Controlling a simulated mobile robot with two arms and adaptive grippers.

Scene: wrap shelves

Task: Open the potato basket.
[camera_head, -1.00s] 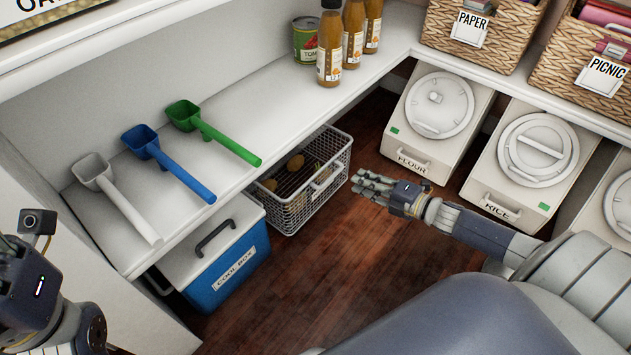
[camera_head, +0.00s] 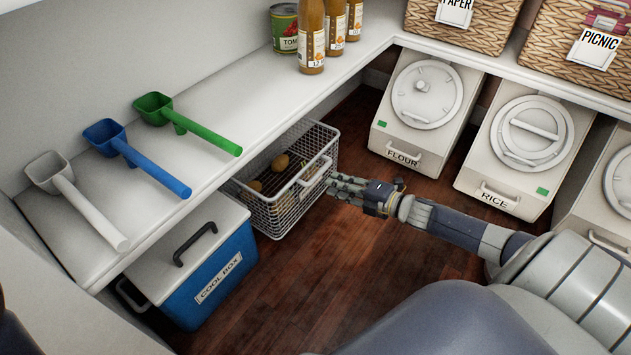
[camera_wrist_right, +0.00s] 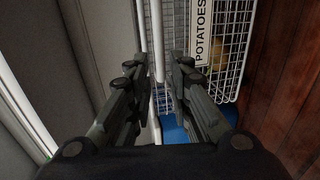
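The potato basket (camera_head: 286,190) is a white-grey wire basket on the floor under the left shelf, with several potatoes (camera_head: 281,162) in it. Its front handle (camera_head: 314,171) faces right. In the right wrist view the basket (camera_wrist_right: 220,85) carries a POTATOES label (camera_wrist_right: 203,32). My right gripper (camera_head: 336,187) is just right of the basket's front, close to the handle. In the wrist view its fingers (camera_wrist_right: 159,68) are apart, with a white bar, apparently the handle, in line with the gap. Contact cannot be told. My left gripper is out of view.
A blue cool box (camera_head: 216,279) stands left of the basket under the shelf (camera_head: 215,177). Scoops, bottles and a can stand on the shelf. Flour (camera_head: 391,147) and rice (camera_head: 479,185) bins stand to the right. The wooden floor (camera_head: 330,270) before the basket is clear.

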